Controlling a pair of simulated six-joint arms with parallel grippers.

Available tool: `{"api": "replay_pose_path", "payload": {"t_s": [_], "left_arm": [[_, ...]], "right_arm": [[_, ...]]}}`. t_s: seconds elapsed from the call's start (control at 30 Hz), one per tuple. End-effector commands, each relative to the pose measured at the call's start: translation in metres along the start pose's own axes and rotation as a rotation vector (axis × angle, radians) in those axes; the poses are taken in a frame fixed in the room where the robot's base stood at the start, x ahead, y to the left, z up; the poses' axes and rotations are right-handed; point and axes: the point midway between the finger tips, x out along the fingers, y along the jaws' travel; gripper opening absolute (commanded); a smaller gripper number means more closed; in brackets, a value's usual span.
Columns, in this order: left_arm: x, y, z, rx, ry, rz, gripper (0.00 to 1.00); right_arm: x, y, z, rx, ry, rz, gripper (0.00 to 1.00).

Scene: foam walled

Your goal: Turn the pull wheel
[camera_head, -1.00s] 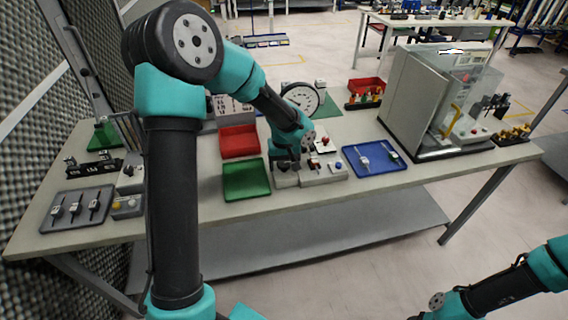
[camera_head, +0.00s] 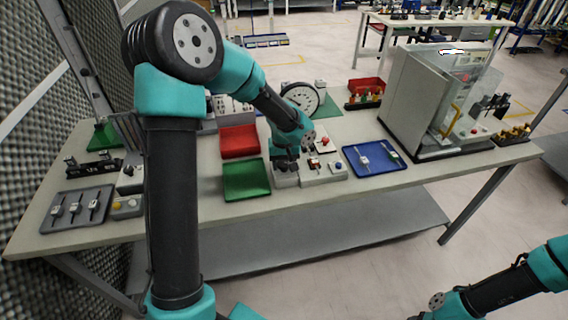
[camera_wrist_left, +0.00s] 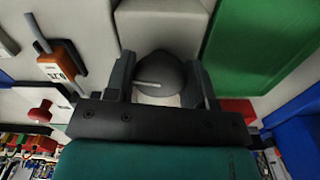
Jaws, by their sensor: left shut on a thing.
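The pull wheel (camera_wrist_left: 160,76) is a dark, rounded knob with a light line on its top, seen in the left wrist view on a pale grey panel. My left gripper (camera_wrist_left: 163,80) is shut on it, with one finger on each side.
A green tray (camera_head: 246,180) lies left of the box and a red tray (camera_head: 239,142) behind it. A blue tray (camera_head: 374,157) is to the right. A red button (camera_head: 325,141) and a round dial (camera_head: 300,97) are close to my left arm. A machine enclosure (camera_head: 410,95) stands further right.

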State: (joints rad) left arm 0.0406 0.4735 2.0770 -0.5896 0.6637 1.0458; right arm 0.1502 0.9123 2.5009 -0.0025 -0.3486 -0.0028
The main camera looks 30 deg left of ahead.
Motion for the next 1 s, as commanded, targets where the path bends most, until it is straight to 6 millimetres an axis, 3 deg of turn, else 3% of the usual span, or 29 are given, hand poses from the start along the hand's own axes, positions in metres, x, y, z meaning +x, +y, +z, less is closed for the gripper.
{"api": "replay_pose_path", "payload": {"t_s": [0.37, 1.0], "left_arm": [[-0.0004, 0.0, -0.0001, 0.248, 0.0, 0.0, 0.26], [-0.0005, 0.0, -0.0001, 0.853, 0.001, 0.0, 0.26]], "right_arm": [[0.0, 0.0, 0.0, 0.0, 0.0, 0.0, 0.54], [0.0, 0.0, 0.0, 0.0, 0.0, 0.0, 0.54]]}}
